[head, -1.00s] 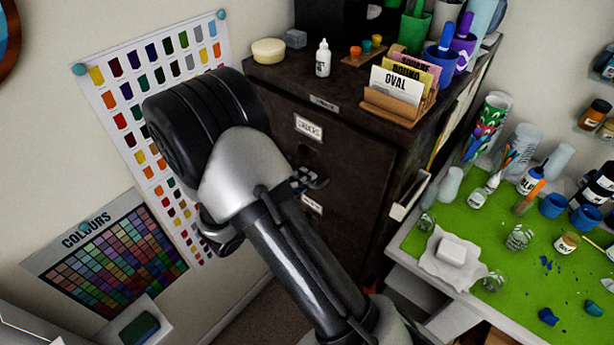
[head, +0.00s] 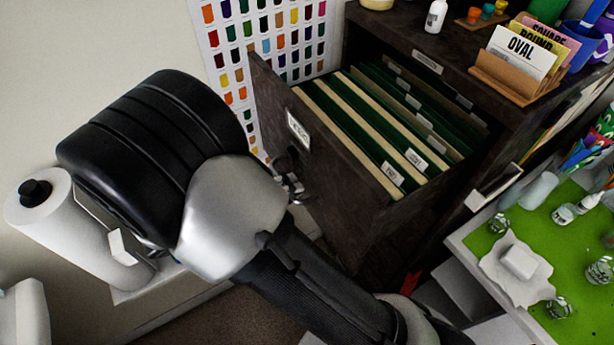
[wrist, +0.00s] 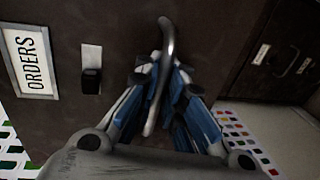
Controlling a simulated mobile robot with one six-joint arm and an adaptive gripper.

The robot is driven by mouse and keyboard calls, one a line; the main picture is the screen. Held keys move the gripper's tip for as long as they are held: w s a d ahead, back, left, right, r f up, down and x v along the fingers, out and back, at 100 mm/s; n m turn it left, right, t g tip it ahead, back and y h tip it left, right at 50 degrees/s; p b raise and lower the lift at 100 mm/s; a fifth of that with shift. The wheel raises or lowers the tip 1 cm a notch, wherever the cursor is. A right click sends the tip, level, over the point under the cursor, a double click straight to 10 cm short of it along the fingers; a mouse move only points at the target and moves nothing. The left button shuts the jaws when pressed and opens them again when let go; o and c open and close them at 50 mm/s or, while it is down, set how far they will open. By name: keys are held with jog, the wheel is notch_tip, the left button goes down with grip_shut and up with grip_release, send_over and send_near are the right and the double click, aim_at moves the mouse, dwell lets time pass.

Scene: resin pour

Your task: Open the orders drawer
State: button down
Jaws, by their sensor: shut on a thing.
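The orders drawer (head: 330,176) stands pulled well out of the dark cabinet in the head view. Green hanging folders (head: 372,125) with cream dividers and white tabs show inside it. In the wrist view its dark front (wrist: 110,25) carries a white label (wrist: 30,62) reading ORDERS. A curved metal handle (wrist: 165,75) runs between the blue fingers of my gripper (wrist: 165,95), which is shut on it. In the head view my gripper (head: 292,180) is at the drawer front, partly hidden by my arm.
The dark cabinet (head: 400,28) has a wooden card holder (head: 510,82) and a white bottle (head: 435,16) on top. A green-topped worktable (head: 500,240) stands at the right. A paper roll (head: 70,225) stands at the left.

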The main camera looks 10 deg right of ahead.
jog(key=shift+s+a+r, duration=0.1)
jog(key=shift+a, duration=0.3)
jog(key=c, duration=1.7)
grip_release()
jog(key=v, duration=1.2)
